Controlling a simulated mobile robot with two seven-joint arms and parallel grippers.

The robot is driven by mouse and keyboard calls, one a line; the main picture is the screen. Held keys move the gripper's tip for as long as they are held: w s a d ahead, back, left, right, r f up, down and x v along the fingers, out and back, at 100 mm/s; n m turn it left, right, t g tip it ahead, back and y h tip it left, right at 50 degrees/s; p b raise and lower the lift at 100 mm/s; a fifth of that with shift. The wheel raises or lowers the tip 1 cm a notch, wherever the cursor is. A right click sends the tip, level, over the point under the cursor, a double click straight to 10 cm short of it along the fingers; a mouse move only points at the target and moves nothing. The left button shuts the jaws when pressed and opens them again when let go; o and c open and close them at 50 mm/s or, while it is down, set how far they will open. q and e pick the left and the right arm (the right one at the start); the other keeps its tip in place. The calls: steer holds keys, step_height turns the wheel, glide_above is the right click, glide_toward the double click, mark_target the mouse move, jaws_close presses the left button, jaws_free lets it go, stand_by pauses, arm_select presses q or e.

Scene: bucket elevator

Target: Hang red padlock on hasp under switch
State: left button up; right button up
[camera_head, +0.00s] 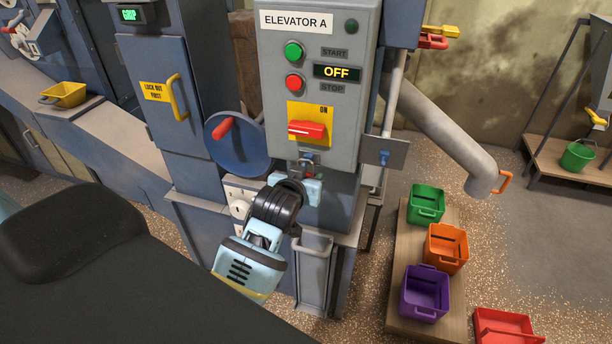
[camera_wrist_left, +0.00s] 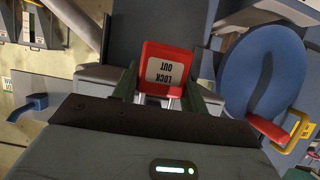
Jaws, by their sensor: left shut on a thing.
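My left gripper (camera_head: 297,183) is shut on the red padlock (camera_wrist_left: 168,62), just below the switch on the grey control box. In the left wrist view the padlock sits between the fingers (camera_wrist_left: 168,92), its white "LOCK OUT" label upside down. In the head view only a small red part of it (camera_head: 307,174) shows behind the fingers. The red rotary switch (camera_head: 307,129) sits on a yellow plate, its handle lying sideways. The hasp (camera_head: 307,160) under it is small and partly hidden; I cannot tell whether the shackle is through it. The right gripper is out of view.
The control box (camera_head: 345,160) shows "OFF". A blue handwheel (camera_head: 238,150) with a red handle is close left of the gripper; it also shows in the left wrist view (camera_wrist_left: 262,70). A blue-handled lever (camera_head: 384,157) is at right. Coloured buckets (camera_head: 445,250) stand on a low bench.

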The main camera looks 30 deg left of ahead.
arm_select(q)
steer(key=o, duration=1.1)
steer(key=shift+s+d+f, duration=0.1)
steer(key=shift+s+d, duration=0.3)
steer(key=shift+s, duration=1.25)
steer(key=shift+s+d+f, duration=0.1)
steer(key=shift+s+d, duration=0.3)
steer(key=shift+s, duration=1.2)
steer(key=shift+s+d+f, duration=0.1)
steer(key=shift+s+d, duration=0.3)
steer(key=shift+s, duration=1.25)
steer(key=s+d+f+m+g+h, duration=0.1)
steer(key=s+d+f, duration=0.1)
steer(key=s+f, duration=0.5)
steer(key=s+d+f+m+g+h, duration=0.1)
steer(key=s+d+f+m+h, duration=0.1)
steer(key=s+f, duration=0.5)
steer(key=s+d+f+m+g+h, duration=0.1)
steer(key=s+d+f+m+h, duration=0.1)
steer(key=s+f, duration=0.5)
steer(key=shift+s+d+f, duration=0.1)
steer(key=shift+d+f, duration=0.2)
steer(key=shift+f, duration=0.35)
steer(key=shift+s+d+f, duration=0.1)
steer(key=shift+d+f, duration=0.15)
steer(key=shift+f, duration=0.45)
steer(key=shift+s+d+f, duration=0.1)
steer(key=shift+d+f, duration=0.2)
steer(key=shift+f, duration=0.35)
